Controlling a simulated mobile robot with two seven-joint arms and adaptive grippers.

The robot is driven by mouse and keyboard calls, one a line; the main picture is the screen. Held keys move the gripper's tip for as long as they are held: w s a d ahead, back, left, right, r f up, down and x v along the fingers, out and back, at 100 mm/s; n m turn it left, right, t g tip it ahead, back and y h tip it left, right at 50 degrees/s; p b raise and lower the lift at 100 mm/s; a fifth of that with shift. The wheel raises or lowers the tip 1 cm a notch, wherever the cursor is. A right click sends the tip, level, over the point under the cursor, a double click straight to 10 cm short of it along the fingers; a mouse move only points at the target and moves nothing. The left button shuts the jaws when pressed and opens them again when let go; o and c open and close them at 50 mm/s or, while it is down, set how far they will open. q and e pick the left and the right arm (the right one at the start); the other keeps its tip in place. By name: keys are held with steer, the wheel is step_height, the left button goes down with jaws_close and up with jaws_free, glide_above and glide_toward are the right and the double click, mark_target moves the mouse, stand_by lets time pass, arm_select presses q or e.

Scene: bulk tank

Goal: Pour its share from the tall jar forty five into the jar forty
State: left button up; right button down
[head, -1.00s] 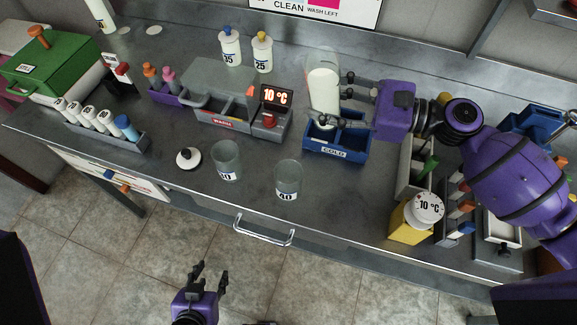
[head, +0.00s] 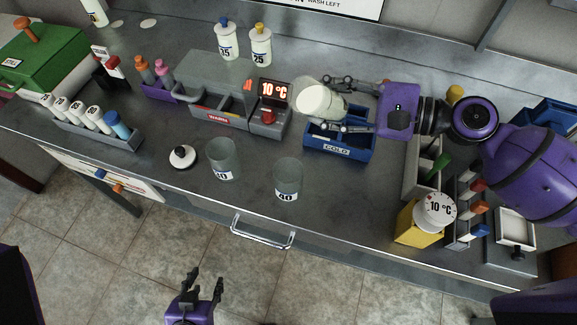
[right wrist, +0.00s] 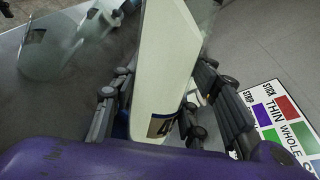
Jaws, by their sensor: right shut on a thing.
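My right gripper (head: 352,105) is shut on the tall jar (head: 322,101), a clear jar with white content, held above the blue COLD bin. The jar is tilted, its mouth toward the left. In the right wrist view the jar (right wrist: 168,60) stands between the fingers, its label partly hidden with a 4 showing. The jar forty (head: 288,179) is a clear, apparently empty glass near the counter's front edge, upright, left of and in front of the held jar. My left gripper (head: 206,279) is open and empty, low in front of the counter.
The COLD bin (head: 339,146) is under the held jar. The warming unit (head: 216,90) is behind. A yellow timer box (head: 418,226) stands at right.

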mark_target(343, 110)
arm_select(q)
steer(key=shift+s+f+b, duration=0.4)
steer(key=shift+f+b, duration=0.05)
steer(key=shift+f, duration=0.2)
arm_select(e)
steer(key=shift+w+d+f+n, duration=0.1)
steer(key=shift+w+f+n, duration=0.1)
steer(key=shift+n, duration=0.4)
arm_select(q)
steer(key=shift+w+f, duration=0.1)
steer(key=shift+f, duration=0.05)
arm_select(e)
steer(key=shift+w+d+f+t+h, duration=0.15)
steer(key=shift+w+f+t+h, duration=0.05)
steer(key=shift+t+h, duration=0.2)
arm_select(q)
steer(key=shift+s+a+f+b, duration=0.1)
steer(key=shift+s+f+b, duration=0.3)
steer(key=shift+b, duration=0.15)
arm_select(e)
steer(key=shift+w+d+f+n, duration=0.1)
steer(key=shift+w+f+n, duration=0.1)
steer(key=shift+n, duration=0.5)
arm_select(q)
steer(key=shift+s+f, duration=0.1)
arm_select(e)
steer(key=shift+f+h, duration=0.1)
steer(key=shift+h, duration=0.2)
